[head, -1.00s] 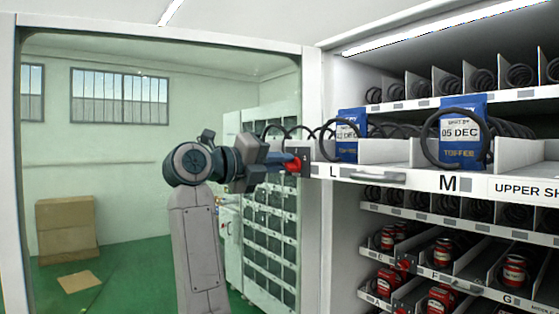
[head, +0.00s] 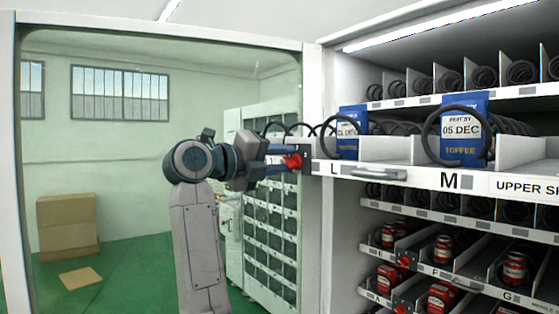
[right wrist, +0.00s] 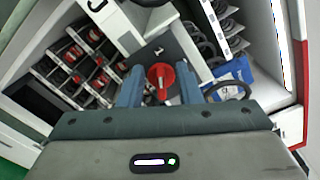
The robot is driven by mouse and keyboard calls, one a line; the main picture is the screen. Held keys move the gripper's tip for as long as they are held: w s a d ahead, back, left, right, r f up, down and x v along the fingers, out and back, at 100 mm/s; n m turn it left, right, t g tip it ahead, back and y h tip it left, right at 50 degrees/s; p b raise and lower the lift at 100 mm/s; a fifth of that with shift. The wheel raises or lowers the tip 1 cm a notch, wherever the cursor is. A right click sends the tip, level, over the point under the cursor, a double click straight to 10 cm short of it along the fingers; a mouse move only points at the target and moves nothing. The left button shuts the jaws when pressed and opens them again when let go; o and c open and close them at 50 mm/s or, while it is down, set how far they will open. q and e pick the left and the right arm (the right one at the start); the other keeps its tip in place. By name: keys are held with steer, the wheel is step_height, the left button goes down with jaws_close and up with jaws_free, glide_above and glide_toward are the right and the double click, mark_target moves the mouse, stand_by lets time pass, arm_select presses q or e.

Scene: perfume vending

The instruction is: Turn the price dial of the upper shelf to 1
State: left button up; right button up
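The red price dial (head: 293,162) sits on a dark plate at the left end of the upper shelf (head: 410,177), left of the letter L. In the right wrist view the dial (right wrist: 160,77) shows as a round red knob with a raised bar. My right gripper (head: 279,160) is open, with one finger on each side of the dial; in the right wrist view its fingertips (right wrist: 160,82) show gaps to the knob. A small white mark is above the dial in that view; I cannot read the setting surely. My left gripper is out of view.
Blue toffee packs (head: 462,130) stand in black coils on the upper shelf. A grey handle (head: 378,174) juts from the shelf front. Lower shelves hold red cans (head: 443,248) and other red dials. A white frame post (head: 312,90) stands beside my gripper.

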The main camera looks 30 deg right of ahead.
steer(key=a+b, duration=0.3)
steer(key=a, duration=0.7)
steer(key=shift+s+a+b, duration=0.4)
